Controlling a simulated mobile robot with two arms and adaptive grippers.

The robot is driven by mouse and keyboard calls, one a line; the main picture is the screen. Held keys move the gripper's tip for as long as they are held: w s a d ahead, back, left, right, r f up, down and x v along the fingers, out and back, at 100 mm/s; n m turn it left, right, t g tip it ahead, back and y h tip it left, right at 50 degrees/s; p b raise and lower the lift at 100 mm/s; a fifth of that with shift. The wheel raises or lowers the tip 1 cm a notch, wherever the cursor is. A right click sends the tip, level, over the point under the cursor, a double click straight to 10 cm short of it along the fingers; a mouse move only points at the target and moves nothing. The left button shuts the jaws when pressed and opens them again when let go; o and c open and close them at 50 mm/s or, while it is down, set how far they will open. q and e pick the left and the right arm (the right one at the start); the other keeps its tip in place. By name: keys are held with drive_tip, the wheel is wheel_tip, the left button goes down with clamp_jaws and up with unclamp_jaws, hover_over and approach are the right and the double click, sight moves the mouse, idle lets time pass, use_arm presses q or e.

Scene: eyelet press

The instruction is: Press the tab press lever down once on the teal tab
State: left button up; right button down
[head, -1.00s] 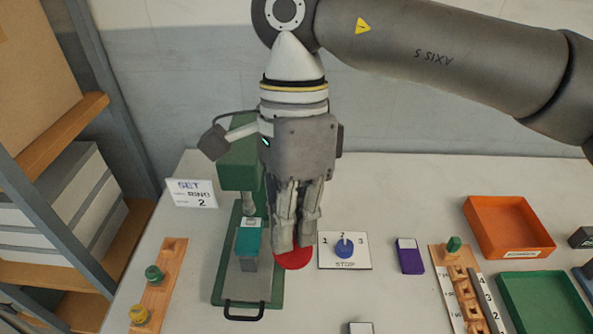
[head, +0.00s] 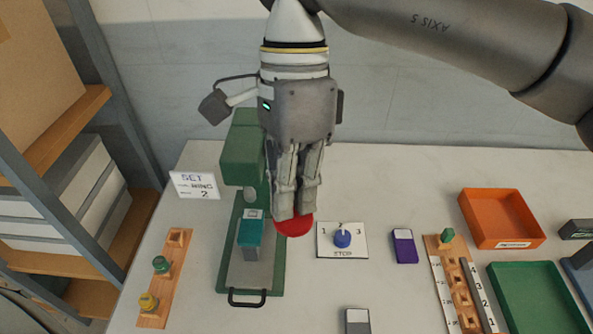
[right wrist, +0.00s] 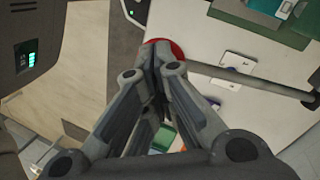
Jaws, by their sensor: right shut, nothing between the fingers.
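The green tab press (head: 243,165) stands at the left of the table. The teal tab (head: 250,233) lies on its base below the ram (head: 250,193); its teal edge also shows at the top of the right wrist view (right wrist: 286,8). The lever's red knob (head: 294,228) is right of the teal tab, partly hidden by my right gripper (head: 294,216). That gripper points down, shut and empty, with its fingertips at the knob; I cannot tell if they touch. The right wrist view shows the knob (right wrist: 177,47) just beyond the fingertips and the grey lever rod (right wrist: 250,82). My left gripper is not in view.
A STOP dial plate (head: 342,252) and a purple tab (head: 405,246) lie right of the knob. An orange tray (head: 478,222) and a green tray (head: 535,300) are at the right. A wooden peg strip (head: 172,268) and a SET card (head: 195,186) are at the left.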

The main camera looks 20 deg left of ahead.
drive_tip(key=shift+p+v, duration=2.05)
drive_tip(key=shift+v, duration=0.65)
